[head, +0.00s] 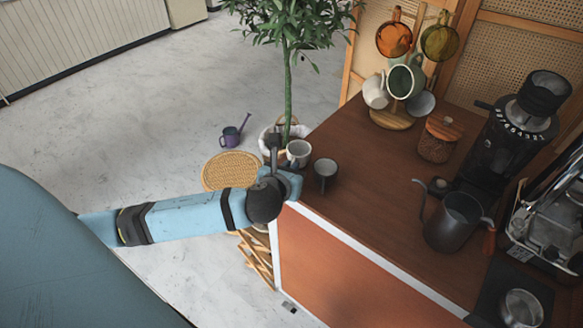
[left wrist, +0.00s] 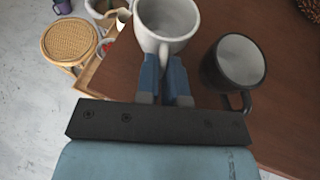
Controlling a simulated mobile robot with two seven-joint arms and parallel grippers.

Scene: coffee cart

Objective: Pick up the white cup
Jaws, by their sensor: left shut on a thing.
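The white cup (head: 299,153) is at the near left corner of the wooden cart top (head: 350,205). In the left wrist view the white cup (left wrist: 168,20) is upright, with its handle toward my gripper. My left gripper (left wrist: 164,78) is shut on the cup's handle, with a blue finger on each side of it. In the head view my left gripper (head: 284,168) reaches the cup from the left and partly hides it. I cannot tell if the cup's base touches the cart top. My right gripper is not in view.
A dark grey cup (head: 325,172) stands close to the right of the white cup. A mug tree (head: 392,118), a jar (head: 437,140), a kettle (head: 455,220) and a grinder (head: 515,125) stand farther right. A stool (head: 232,168) and a plant (head: 288,90) are beside the cart.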

